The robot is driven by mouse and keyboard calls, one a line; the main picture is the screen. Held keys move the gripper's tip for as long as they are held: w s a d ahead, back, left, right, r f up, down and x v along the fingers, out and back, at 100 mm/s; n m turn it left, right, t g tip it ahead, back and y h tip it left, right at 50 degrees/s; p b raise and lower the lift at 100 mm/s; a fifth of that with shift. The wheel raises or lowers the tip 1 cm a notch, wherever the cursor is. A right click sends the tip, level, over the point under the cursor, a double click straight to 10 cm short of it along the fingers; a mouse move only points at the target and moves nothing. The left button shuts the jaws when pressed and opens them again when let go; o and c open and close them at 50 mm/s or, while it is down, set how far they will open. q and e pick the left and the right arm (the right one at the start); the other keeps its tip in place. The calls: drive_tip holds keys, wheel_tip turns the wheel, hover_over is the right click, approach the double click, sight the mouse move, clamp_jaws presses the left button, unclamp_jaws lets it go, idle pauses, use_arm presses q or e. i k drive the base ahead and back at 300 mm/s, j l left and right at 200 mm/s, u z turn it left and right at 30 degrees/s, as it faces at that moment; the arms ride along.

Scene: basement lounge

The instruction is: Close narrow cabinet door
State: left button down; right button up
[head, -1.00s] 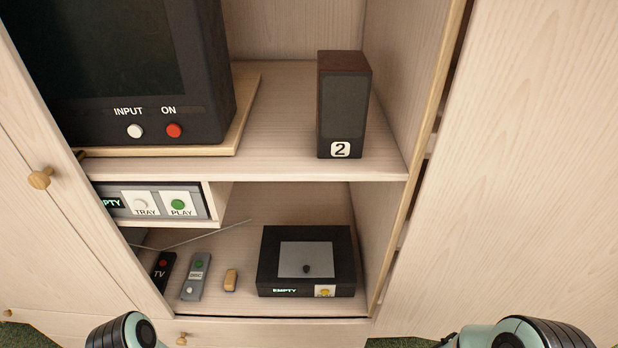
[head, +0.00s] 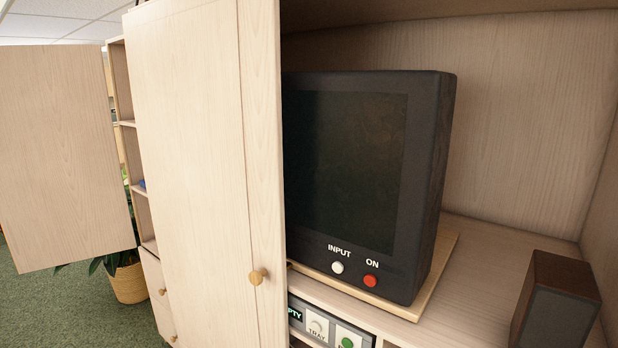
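A pale wood door panel (head: 65,155) stands swung out at the far left. It looks like the narrow cabinet door. Beside it a narrow column of open shelves (head: 126,123) shows, with a small blue thing on one shelf. The panel's hinge edge is not clear. Neither of my grippers is in the head view, so their state is hidden.
A wide pale door (head: 195,140) with a round knob (head: 257,276) stands between the shelves and a TV (head: 345,180). A speaker (head: 556,303) is at lower right. A potted plant (head: 129,283) stands below the open panel on green carpet (head: 75,308).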

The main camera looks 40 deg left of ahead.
sight(63, 198)
drive_tip(key=k+j+u, duration=0.15)
drive_tip(key=j, duration=0.25)
drive_tip(key=j+u, duration=0.15)
drive_tip(key=j, duration=0.25)
drive_tip(key=j+z, duration=0.2)
drive_tip(key=j, duration=0.9)
drive_tip(key=j+z, duration=0.1)
drive_tip(key=j, duration=2.1)
drive_tip(key=i+j+u, duration=0.15)
drive_tip(key=j, duration=0.95)
drive_tip(key=j+u, duration=0.35)
drive_tip(key=j, duration=0.75)
drive_tip(key=j+u, duration=0.2)
drive_tip(key=j, duration=0.85)
drive_tip(key=j+z, duration=0.1)
drive_tip(key=j, duration=0.25)
drive_tip(key=k+j+z, duration=0.15)
drive_tip(key=j, duration=0.2)
drive_tip(key=j+z, duration=0.1)
drive_tip(key=j, duration=0.25)
drive_tip(key=k, duration=0.05)
